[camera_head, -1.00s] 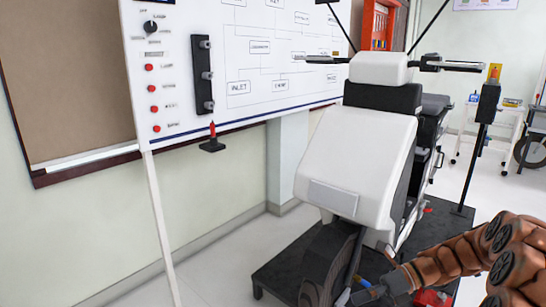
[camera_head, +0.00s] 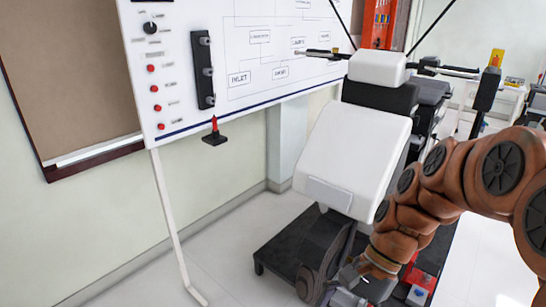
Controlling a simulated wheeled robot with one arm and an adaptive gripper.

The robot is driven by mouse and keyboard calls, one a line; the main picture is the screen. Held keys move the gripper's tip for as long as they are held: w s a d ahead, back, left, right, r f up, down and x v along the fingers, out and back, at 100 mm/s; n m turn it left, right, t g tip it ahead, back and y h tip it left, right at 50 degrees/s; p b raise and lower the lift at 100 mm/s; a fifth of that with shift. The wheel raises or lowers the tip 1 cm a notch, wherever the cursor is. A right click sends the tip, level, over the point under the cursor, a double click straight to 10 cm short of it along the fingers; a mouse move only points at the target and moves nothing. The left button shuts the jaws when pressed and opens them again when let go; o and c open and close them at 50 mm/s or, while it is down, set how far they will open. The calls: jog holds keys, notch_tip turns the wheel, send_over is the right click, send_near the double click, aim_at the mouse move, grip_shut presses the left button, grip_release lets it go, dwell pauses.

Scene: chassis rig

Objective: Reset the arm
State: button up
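My arm (camera_head: 455,185) is orange-brown and reaches in from the right edge, bending down to the bottom middle. My gripper (camera_head: 345,288) is at its lower end, low in front of the white chassis rig (camera_head: 355,150). The gripper is small and partly merged with the dark parts around it, so I cannot tell whether its fingers are open or shut, or whether it touches the rig. The arm hides the right lower side of the rig.
The rig stands on a dark base plate (camera_head: 285,250). A white panel board (camera_head: 240,40) with red buttons and a lever is on the left, on a thin white leg (camera_head: 172,220). A white trolley (camera_head: 510,97) stands at the back right. Floor at the lower left is clear.

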jog(key=s+d+r+n+t+h+p, duration=0.2)
jog(key=s+d+r+n+h+p, duration=0.3)
jog(key=s+r+n+p, duration=0.4)
jog(key=shift+s+d+r+n, duration=0.25)
jog(key=shift+s+n, duration=0.55)
jog(key=shift+s, duration=0.5)
